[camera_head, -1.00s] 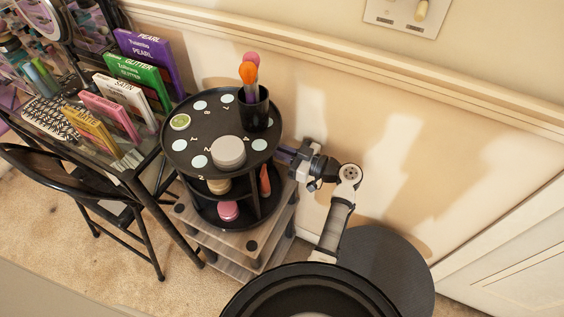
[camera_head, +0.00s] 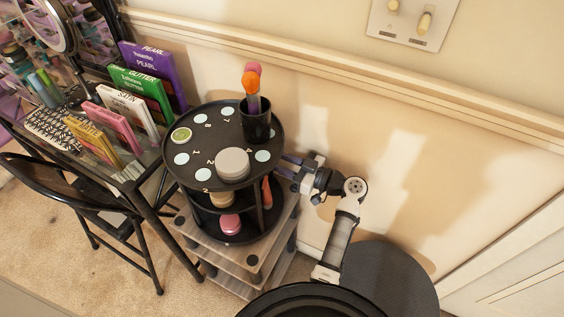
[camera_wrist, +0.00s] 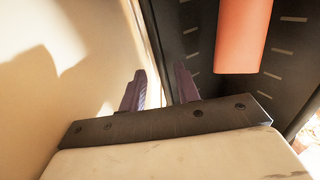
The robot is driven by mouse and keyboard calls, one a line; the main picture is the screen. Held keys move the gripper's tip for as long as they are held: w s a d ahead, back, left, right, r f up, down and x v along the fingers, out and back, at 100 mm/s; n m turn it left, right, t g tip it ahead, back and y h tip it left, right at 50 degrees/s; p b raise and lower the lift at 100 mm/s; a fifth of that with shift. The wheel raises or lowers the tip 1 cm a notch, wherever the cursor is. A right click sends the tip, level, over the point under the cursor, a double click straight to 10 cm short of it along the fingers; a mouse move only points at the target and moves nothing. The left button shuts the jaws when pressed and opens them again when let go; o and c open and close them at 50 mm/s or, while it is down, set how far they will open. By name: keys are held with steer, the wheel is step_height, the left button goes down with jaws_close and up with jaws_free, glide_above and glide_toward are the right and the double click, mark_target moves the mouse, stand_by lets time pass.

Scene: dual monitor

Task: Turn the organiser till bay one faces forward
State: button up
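The organiser (camera_head: 214,141) is a round black two-tier carousel. Its top has pale round spots and small white numerals, too small to read surely, so I cannot tell which way bay one faces. The lower tier holds an orange cylinder (camera_head: 267,193) and a pink item (camera_head: 230,224). My gripper (camera_head: 288,166) is at the organiser's right side. In the wrist view its fingers (camera_wrist: 161,82) are apart, with the organiser's dark edge behind them; contact is unclear.
The organiser stands on a tiered stand (camera_head: 241,258) against the wall. A glass desk with upright boxes (camera_head: 141,95) and a black chair (camera_head: 75,190) are close on the left. The wall (camera_head: 330,110) is close behind my arm. Carpet (camera_head: 120,280) is open in front.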

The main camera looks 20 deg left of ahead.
steer(key=s+d+b, duration=0.2)
steer(key=d, duration=1.1)
steer(key=shift+s+b, duration=0.25)
steer(key=shift+b, duration=0.1)
steer(key=shift+r+p, duration=0.2)
steer(key=shift+p, duration=0.2)
steer(key=c, duration=0.3)
steer(key=s+r+t+p, duration=0.1)
steer(key=p, duration=0.1)
steer(key=s+m+p, duration=0.1)
steer(key=p, duration=0.2)
steer(key=shift+a+r+t+p, duration=0.15)
steer(key=shift+r+t+p, duration=0.2)
steer(key=shift+t, duration=0.05)
jaws_close()
steer(key=w+a+m+t+p, duration=0.1)
steer(key=w+a+p, duration=0.2)
steer(key=a+p, duration=0.4)
steer(key=a, duration=0.6)
steer(key=shift+w+f+h, duration=0.2)
steer(key=shift+w+h, duration=0.2)
